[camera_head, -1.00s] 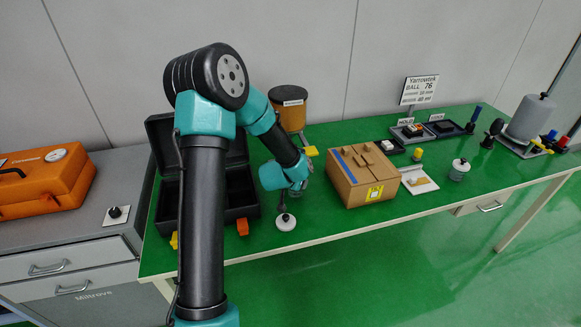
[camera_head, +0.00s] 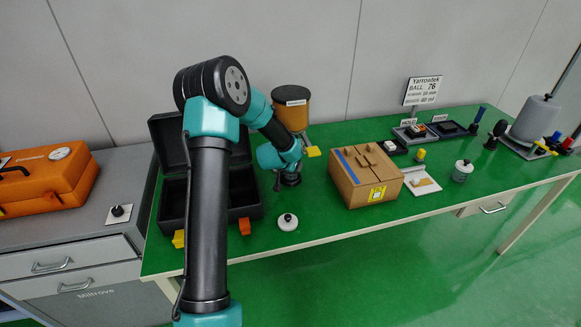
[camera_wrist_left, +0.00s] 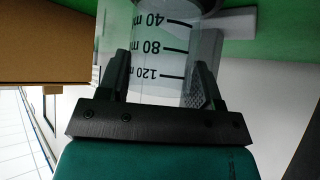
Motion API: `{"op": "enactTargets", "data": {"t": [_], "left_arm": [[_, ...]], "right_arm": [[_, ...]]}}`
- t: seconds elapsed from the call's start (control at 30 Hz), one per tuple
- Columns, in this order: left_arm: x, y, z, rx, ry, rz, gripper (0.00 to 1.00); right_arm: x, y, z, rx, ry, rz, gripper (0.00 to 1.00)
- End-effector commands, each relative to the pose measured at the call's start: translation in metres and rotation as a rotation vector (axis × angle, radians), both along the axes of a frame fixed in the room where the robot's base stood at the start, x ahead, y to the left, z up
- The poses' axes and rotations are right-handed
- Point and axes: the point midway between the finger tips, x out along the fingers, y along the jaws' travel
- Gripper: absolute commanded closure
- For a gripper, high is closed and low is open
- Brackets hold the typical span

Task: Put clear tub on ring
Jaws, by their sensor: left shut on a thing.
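A clear tub (camera_wrist_left: 158,62) with printed volume marks is held between the two fingers of my left gripper (camera_wrist_left: 158,88) in the left wrist view. In the head view, my left gripper (camera_head: 289,166) is low in front of the orange drum, and the tub is mostly hidden by the hand. A dark round part (camera_head: 291,180) shows just below the gripper. It may be the ring, and I cannot tell whether the tub touches it. A dark rim (camera_wrist_left: 190,4) also shows at the tub's far end in the wrist view. My right gripper is out of view.
An orange drum (camera_head: 291,108) with a yellow tab stands behind the gripper. An open black case (camera_head: 247,205) is left, a cardboard-coloured box (camera_head: 366,178) right. A white round lid (camera_head: 287,222) lies in front. Green tabletop (camera_head: 325,215) is clear around the lid.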

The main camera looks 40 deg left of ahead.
Motion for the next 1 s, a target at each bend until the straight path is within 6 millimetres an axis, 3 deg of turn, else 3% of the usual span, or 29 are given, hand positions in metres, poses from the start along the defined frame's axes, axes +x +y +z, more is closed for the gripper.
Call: {"op": "enactTargets", "data": {"t": [0.03, 0.17, 0.57, 0.6, 0.83, 1.0], "left_arm": [[0.005, 0.007, 0.0, 0.002, -0.002, 0.001, 0.76], [0.009, -0.003, -0.014, 0.001, 0.001, -0.012, 0.76], [0.009, -0.004, -0.017, 0.0, 0.0, -0.013, 0.76], [0.009, -0.004, -0.018, 0.0, 0.001, -0.013, 0.39], [0.009, -0.004, -0.018, 0.0, 0.001, -0.013, 0.17], [0.009, -0.004, -0.018, 0.0, 0.0, -0.013, 0.16]], "right_arm": [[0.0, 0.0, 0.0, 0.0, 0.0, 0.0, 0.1], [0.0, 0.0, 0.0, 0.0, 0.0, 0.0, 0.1], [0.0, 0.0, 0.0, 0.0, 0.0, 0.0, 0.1], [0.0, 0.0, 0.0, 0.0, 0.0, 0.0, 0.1], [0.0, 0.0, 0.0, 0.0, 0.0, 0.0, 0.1], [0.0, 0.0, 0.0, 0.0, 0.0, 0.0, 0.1]]}}
